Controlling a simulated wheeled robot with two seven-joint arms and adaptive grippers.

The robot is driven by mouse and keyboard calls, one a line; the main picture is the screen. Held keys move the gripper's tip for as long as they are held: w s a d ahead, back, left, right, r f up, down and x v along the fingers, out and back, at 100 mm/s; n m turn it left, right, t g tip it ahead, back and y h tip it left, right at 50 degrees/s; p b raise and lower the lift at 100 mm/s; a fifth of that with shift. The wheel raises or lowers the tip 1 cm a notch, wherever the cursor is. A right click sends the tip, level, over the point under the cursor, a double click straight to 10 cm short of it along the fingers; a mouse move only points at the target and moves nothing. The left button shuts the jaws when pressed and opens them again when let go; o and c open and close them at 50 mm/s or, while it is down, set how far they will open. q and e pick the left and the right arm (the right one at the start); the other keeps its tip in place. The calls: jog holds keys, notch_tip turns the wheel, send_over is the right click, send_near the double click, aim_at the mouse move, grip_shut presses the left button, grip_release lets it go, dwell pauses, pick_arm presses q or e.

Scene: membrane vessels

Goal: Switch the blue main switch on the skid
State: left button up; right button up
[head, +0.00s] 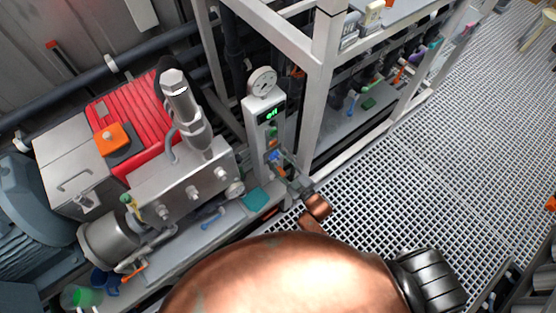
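The control post (257,127) is a narrow pale grey column with a round gauge (262,81) on top and a display lit with green characters. Small coloured controls run down its front, and the blue main switch (274,156) is low on it, partly covered by my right gripper. My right gripper (283,165) reaches up to the post from the lower right, with its fingertips at or very near the blue switch. Contact and finger opening are too small to make out. My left gripper is not in view.
A white frame post (318,90) stands close right of the control post. Left are a pump with a red ribbed cover (138,115) and an orange block (111,138). A teal piece (255,199) lies at the skid edge. Open grating floor (430,170) spreads right.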

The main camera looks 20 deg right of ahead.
jog(key=c, duration=0.8)
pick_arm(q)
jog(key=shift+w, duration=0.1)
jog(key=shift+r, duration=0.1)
pick_arm(e)
jog(key=shift+r+m+p, duration=0.1)
jog(key=shift+m+p, duration=0.5)
jog(key=shift+m, duration=0.2)
jog(key=m+p, duration=0.2)
jog(key=m, duration=0.1)
jog(key=m+p, duration=0.1)
jog(key=m, duration=0.3)
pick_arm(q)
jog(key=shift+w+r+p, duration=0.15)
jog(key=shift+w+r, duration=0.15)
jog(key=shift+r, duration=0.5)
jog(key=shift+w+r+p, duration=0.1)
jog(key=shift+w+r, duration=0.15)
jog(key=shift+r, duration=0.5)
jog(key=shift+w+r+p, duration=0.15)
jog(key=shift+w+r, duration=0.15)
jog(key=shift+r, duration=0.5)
pick_arm(e)
jog(key=shift+m, duration=1.7)
